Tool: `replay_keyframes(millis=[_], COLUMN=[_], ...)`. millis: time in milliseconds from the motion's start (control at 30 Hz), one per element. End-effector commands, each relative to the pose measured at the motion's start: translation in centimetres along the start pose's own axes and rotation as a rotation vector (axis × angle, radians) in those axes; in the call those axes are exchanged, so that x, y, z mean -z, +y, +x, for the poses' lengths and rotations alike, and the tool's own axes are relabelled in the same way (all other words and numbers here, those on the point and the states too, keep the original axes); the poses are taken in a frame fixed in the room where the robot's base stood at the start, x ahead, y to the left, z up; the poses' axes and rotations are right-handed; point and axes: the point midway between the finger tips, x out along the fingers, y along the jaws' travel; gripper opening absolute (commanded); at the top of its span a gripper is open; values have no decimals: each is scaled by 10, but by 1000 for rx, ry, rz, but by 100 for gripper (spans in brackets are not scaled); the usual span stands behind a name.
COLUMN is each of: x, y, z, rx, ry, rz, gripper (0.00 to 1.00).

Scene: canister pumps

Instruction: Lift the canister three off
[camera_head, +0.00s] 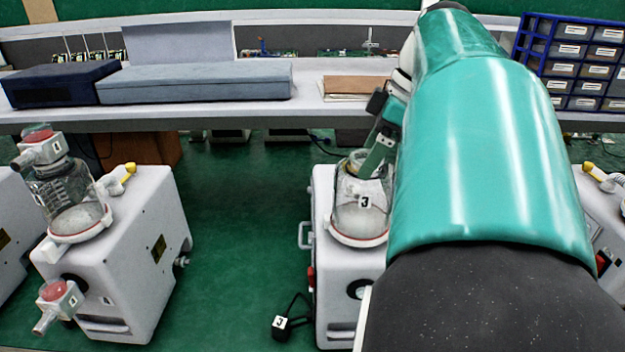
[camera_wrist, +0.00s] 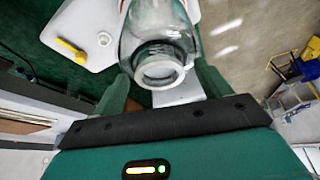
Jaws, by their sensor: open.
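Canister three (camera_head: 346,212) is a clear glass jar with a "3" label, standing upright on a white pump unit (camera_head: 327,285). Its top is open, with no lid on it. In the wrist view the canister (camera_wrist: 155,40) shows its round mouth facing the camera. My gripper (camera_wrist: 162,85) is open, with one green finger on each side of the canister's neck. I cannot tell whether the fingers touch the glass. In the head view my arm hides the right part of the pump.
Another pump (camera_head: 140,260) with canister one (camera_head: 72,200), capped by a red-topped lid (camera_head: 42,148), stands at left. A workbench (camera_head: 310,95) runs behind, with a blue-grey case (camera_head: 195,82) on it. Green floor lies open between the pumps. A tag "3" plug (camera_head: 281,325) lies on the floor.

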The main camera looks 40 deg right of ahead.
Motion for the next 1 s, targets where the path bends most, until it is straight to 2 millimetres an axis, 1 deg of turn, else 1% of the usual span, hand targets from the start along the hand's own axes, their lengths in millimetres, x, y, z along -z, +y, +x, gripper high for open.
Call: replay_keyframes(millis=[33,67,100,167,300,367,400,767,1000], x=[0,0,0,0,0,0,1,4,12], y=[0,0,0,0,0,0,0,0,-1], z=[0,0,0,0,0,0,0,0,-3], rx=[0,0,0,0,0,0,-1,-1,-1], ry=[0,0,0,0,0,0,0,0,0], rz=[-1,-1,-1,-1,0,0,-1,-1,-3], gripper=[76,72,65,53,25,14,10,9,9])
